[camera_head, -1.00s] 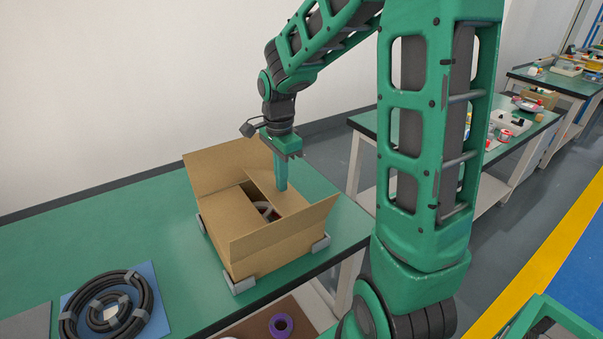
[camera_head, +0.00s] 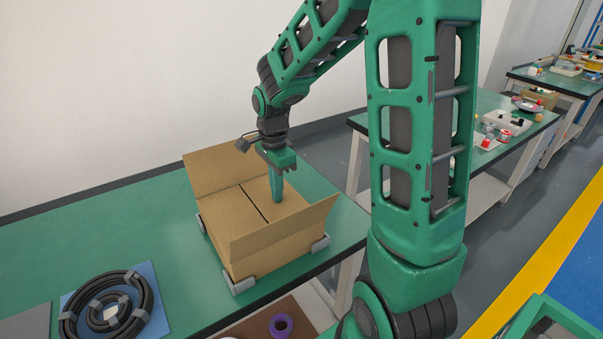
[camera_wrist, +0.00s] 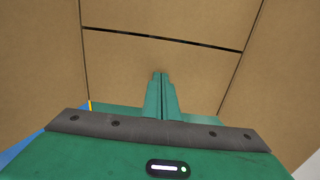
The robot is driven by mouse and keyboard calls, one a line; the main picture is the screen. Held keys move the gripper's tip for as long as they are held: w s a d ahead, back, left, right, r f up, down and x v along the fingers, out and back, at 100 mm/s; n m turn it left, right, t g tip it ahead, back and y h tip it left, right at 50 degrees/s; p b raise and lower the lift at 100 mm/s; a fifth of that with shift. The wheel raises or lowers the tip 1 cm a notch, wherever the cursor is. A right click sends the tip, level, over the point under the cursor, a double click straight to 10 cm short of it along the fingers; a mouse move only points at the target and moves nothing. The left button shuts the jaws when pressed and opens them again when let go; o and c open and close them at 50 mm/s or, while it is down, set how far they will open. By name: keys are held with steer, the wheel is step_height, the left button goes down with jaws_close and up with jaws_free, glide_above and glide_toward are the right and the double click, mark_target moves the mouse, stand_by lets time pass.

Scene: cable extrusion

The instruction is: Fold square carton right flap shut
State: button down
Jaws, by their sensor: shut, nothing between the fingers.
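The square carton (camera_head: 240,247) stands on the green table, set between grey corner blocks. Its right flap (camera_head: 271,188) is folded down nearly level, and a narrow dark gap lies between it and the left flap (camera_head: 225,213), which is also down. The back flap (camera_head: 220,168) and the front flap (camera_head: 284,229) stand up and lean outward. My gripper (camera_head: 276,200) is shut and empty, pointing down with its fingertips at the right flap. In the wrist view the shut fingers (camera_wrist: 161,76) lie over this flap (camera_wrist: 190,66); contact is hard to confirm.
A coiled black cable (camera_head: 110,305) lies on a blue mat at the table's left. A purple ring (camera_head: 281,325) sits on a lower brown surface in front. The green table (camera_head: 135,222) is clear left of the carton. Other benches stand at the right.

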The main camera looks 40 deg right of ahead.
step_height(320, 180, up, 10)
steer(key=shift+f, duration=0.25)
stand_by(0.3)
stand_by(0.3)
